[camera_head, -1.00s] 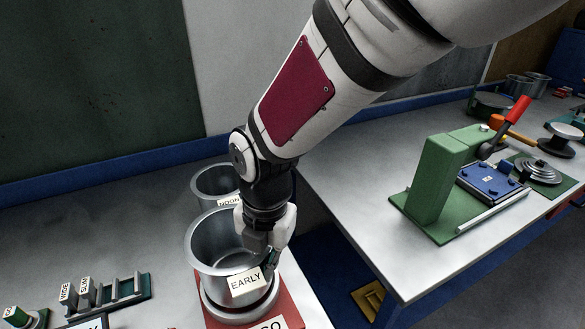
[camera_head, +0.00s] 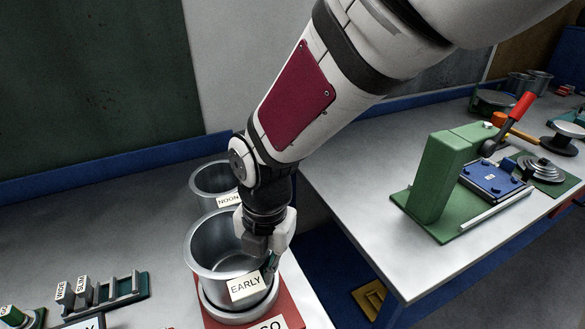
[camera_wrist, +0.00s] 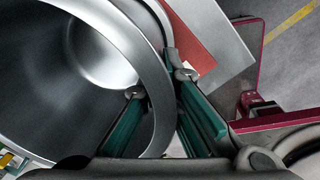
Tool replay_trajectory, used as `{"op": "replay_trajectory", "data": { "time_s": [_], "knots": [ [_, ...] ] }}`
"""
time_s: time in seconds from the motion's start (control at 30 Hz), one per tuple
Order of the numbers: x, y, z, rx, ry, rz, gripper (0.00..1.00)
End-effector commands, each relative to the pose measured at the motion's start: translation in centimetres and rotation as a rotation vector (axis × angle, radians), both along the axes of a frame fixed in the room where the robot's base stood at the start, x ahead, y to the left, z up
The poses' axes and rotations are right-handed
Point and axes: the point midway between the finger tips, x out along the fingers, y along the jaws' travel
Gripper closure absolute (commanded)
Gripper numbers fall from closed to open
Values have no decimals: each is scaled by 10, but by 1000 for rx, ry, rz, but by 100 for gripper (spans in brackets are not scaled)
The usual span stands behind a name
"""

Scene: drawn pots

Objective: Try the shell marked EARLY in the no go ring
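The shell marked EARLY is a grey metal pot (camera_head: 208,262) with a white label on its front. My gripper (camera_head: 268,262) is shut on its right wall. In the wrist view one teal finger is inside the pot (camera_wrist: 95,60) and the other outside, with the wall between them. The pot is upright over a metal ring (camera_head: 236,317) on a red plate (camera_head: 292,310), whose label shows only "GO"; the rest is hidden. I cannot tell whether the pot's bottom is inside the ring or just above it.
A second pot marked NOON (camera_head: 214,178) stands close behind. Small blocks marked WIDE and SLIM (camera_head: 74,291) sit by a green rack (camera_head: 120,290) at the left. A gap separates this table from the right table, which carries a green press (camera_head: 435,180).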

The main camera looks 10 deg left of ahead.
Motion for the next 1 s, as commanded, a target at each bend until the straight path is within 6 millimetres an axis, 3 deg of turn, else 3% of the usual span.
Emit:
{"op": "replay_trajectory", "data": {
  "time_s": [0.6,0.7,1.0],
  "knots": [
    [0,0,-9,0,0,1,100],
    [0,0,-8,0,0,0,73],
    [0,0,-8,-1,0,0,72]
  ]
}}
